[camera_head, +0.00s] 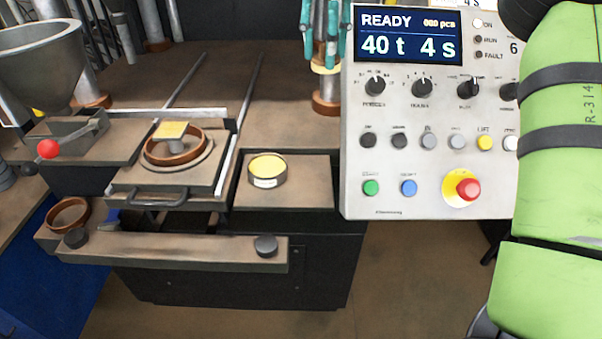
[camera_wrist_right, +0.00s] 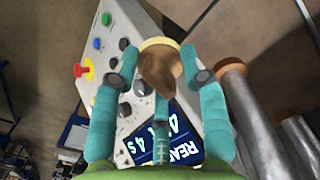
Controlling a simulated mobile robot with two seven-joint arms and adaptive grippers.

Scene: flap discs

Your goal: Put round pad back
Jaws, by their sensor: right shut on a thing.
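My right gripper (camera_head: 325,58) has teal fingers and hangs just left of the control panel in the head view. In the right wrist view, the gripper (camera_wrist_right: 163,78) is shut on the round pad, a pale disc (camera_wrist_right: 158,43) with a brown handle (camera_wrist_right: 160,75). The pad is held in the air, its disc facing away from the palm. A yellow square piece (camera_head: 172,130) sits on a stem inside a brown ring (camera_head: 174,148) on the press plate. My left gripper is out of view.
The control panel (camera_head: 430,140) stands close right of the gripper. A round tin with a yellow top (camera_head: 267,168) sits on a brown shelf (camera_head: 310,185). A red-knobbed lever (camera_head: 48,149), funnel (camera_head: 40,65) and another brown ring (camera_head: 69,215) are at left.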

